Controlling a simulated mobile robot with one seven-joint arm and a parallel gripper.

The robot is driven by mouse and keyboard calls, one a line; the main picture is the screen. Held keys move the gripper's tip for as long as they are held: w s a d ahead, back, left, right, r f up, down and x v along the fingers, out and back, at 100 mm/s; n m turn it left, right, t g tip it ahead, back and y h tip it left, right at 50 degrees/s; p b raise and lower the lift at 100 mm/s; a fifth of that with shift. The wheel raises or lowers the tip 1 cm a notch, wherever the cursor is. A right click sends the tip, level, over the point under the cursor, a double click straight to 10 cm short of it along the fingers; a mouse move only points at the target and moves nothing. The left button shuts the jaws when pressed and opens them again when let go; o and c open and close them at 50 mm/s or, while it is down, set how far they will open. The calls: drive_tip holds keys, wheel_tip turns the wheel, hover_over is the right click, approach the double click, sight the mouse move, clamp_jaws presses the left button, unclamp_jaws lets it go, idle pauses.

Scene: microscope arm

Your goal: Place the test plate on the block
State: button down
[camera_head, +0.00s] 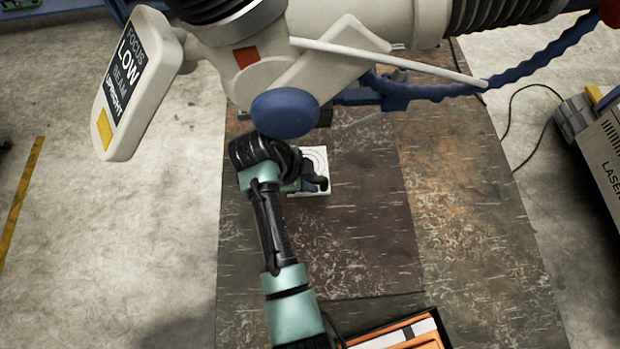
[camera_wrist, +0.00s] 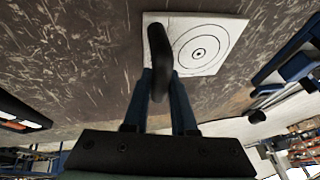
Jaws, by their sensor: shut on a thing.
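The test plate (camera_head: 317,156) is a white square with dark concentric rings, under and beside my gripper (camera_head: 312,185) in the head view. In the wrist view the plate (camera_wrist: 222,40) shows its rings, with a black curved handle (camera_wrist: 159,42) at its left side. My gripper (camera_wrist: 160,80) is shut on this handle, one blue finger on each side. The plate looks close above or on the dark brown surface; I cannot tell which. Part of it is hidden by my gripper in the head view. I cannot pick out the block for certain.
The large white microscope arm (camera_head: 345,62) with a blue knob (camera_head: 285,112) hangs close above my wrist. A black tray with orange and white contents (camera_head: 405,338) stands at the lower edge. A laser box (camera_head: 600,135) stands at right. The brown worktop (camera_head: 455,220) is clear toward the right.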

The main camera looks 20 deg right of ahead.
drive_tip(key=c, duration=0.7)
unclamp_jaws()
drive_tip(key=shift+a, duration=0.1)
drive_tip(key=shift+a+r+b, duration=0.25)
drive_tip(key=shift+r+b, duration=0.1)
drive_tip(key=shift+r, duration=0.1)
drive_tip(key=a+b, duration=0.1)
drive_tip(key=a, duration=0.3)
drive_tip(key=s+a+b, duration=0.1)
drive_tip(key=a, duration=0.3)
drive_tip(key=s+a+b, duration=0.1)
drive_tip(key=a, duration=0.2)
drive_tip(key=shift+a+r, duration=0.1)
drive_tip(key=shift+a, duration=0.3)
